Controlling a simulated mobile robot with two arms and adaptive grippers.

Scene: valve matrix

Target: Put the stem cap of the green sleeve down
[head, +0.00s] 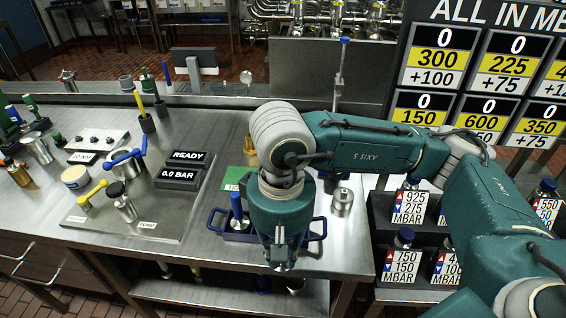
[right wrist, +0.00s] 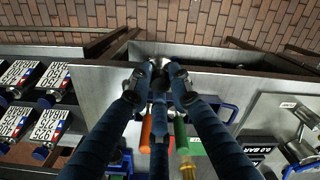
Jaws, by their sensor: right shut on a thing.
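My right gripper (head: 279,262) points down at the front edge of the bench, in front of the blue-handled tray (head: 316,238). In the right wrist view its fingertips (right wrist: 160,76) are closed together on a small dark, metallic piece, mostly hidden between them; I take it for the stem cap, but its shape is unclear. A green sleeve (right wrist: 181,136) and an orange one (right wrist: 146,132) show behind the fingers in that view. In the head view a blue sleeve (head: 236,208) stands upright in the tray, and my arm hides the others. My left gripper is not in view.
A green plate (head: 234,177) lies behind the tray. A metal cylinder (head: 342,198) stands to its right. The pump panel (head: 125,220) and READY display (head: 187,156) are to the left. Weights with MBAR labels (head: 408,207) stand on a rack at the right.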

